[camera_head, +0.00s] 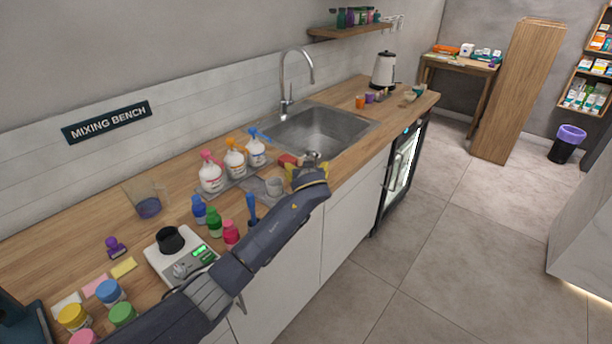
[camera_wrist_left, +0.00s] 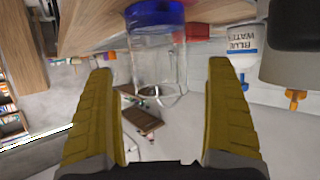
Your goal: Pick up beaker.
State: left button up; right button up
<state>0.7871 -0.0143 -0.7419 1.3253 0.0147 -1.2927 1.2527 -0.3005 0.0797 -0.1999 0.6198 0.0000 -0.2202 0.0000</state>
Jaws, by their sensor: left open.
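A clear glass beaker (camera_wrist_left: 157,58) with a blue bottom part shows upside down in the left wrist view. It stands ahead of the yellow finger pads of my left gripper (camera_wrist_left: 161,70), in line with the gap between them. The gripper is open, one pad on each side of the gap, and nothing is held. In the head view my left gripper (camera_head: 307,168) is over the counter near the front edge of the sink and hides most of the beaker. My right gripper is not in view.
A red object (camera_head: 288,160) lies beside the gripper. The sink (camera_head: 325,130) is behind it. Small bottles and a scale (camera_head: 182,258) sit under and beside my arm.

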pick_arm(q)
jog(key=shift+x, duration=1.3)
jog(key=shift+c, duration=0.3)
jog(key=c, duration=1.4)
jog(key=shift+o, duration=0.2)
jog(key=shift+r, duration=0.2)
notch_tip(320, 180, up, 19)
jog(key=shift+r, duration=0.15)
